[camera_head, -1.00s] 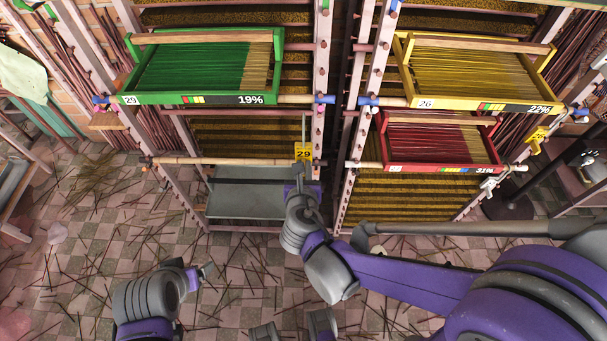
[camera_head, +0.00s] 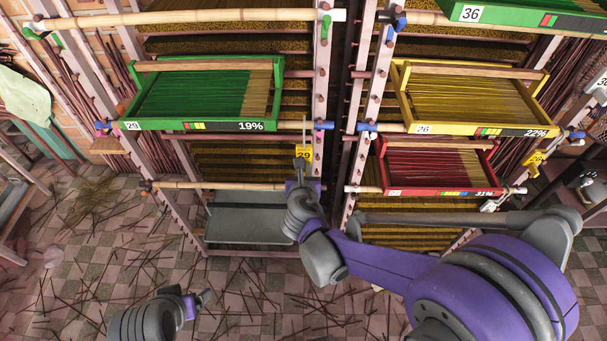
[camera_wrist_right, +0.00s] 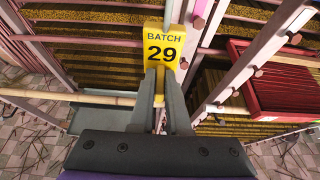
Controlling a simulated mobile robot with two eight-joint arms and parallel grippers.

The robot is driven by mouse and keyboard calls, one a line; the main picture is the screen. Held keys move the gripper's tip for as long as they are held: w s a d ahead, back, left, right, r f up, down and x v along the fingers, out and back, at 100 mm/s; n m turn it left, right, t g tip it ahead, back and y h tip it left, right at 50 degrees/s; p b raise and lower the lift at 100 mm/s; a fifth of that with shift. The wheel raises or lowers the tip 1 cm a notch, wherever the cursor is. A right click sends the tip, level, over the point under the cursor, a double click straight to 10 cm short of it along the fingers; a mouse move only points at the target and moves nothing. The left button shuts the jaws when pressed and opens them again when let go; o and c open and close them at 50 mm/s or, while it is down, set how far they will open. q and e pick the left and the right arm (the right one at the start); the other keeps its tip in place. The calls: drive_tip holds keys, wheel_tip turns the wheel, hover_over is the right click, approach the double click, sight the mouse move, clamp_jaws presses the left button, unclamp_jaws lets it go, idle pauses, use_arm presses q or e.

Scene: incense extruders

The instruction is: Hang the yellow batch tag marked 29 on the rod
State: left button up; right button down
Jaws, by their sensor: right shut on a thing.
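The yellow batch tag (camera_head: 303,152) marked 29 is held upright in front of the left rack bay. In the right wrist view the tag (camera_wrist_right: 164,42) reads BATCH 29. My right gripper (camera_wrist_right: 160,77) is shut on its lower part. A bamboo rod (camera_head: 293,126) runs under the green tray (camera_head: 150,124), which is labelled 29 and 19%.
Another bamboo rod (camera_head: 235,185) crosses lower down, above a grey tray (camera_head: 240,223). A yellow tray (camera_head: 405,128) and a red tray (camera_head: 400,190) stand in the right bay. Pegged posts (camera_head: 322,75) divide the bays. Sticks litter the floor.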

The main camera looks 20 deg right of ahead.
drive_tip(key=shift+w+d, duration=0.2)
drive_tip(key=shift+w, duration=0.35)
drive_tip(key=shift+w+d, duration=0.15)
drive_tip(key=shift+w, duration=0.4)
drive_tip(key=shift+f+b, duration=1)
drive_tip(key=shift+f, duration=0.2)
drive_tip(key=c, duration=0.5)
unclamp_jaws()
drive_tip(key=s+a, duration=0.2)
drive_tip(key=s, duration=0.6)
drive_tip(key=shift+s+a, duration=0.3)
drive_tip(key=shift+s, duration=0.05)
